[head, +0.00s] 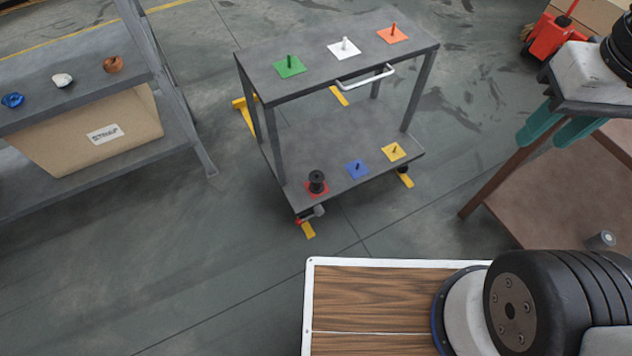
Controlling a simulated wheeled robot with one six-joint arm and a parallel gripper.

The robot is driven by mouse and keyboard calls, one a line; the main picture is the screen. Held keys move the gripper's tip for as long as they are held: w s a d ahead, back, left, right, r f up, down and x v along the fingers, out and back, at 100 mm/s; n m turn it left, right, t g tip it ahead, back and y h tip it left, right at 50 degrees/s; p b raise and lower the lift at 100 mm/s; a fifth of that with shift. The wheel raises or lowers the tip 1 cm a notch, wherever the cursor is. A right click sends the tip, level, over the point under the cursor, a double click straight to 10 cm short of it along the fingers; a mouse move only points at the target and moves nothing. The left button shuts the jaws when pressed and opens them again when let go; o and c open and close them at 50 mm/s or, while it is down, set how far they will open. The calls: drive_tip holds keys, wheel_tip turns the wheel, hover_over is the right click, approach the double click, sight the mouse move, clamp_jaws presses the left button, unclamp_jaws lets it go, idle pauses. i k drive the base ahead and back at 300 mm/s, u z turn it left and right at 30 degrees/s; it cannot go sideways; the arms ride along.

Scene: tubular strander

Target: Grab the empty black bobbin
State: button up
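A small black bobbin (317,183) stands upright on a red square (311,192) at the front left corner of the lower shelf (330,135) of a grey cart. It looks bare, with no wire visible on it.
The cart's top shelf (315,72) carries green, white and orange squares with pegs, and a white handle (365,77). Blue and yellow squares share the lower shelf. A shelf rack (90,75) with a box (88,132) stands left. Floor is clear in front.

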sight(316, 176)
drive_tip(key=u, duration=2.05)
drive_tip(key=i, duration=0.35)
drive_tip(key=z, duration=1.65)
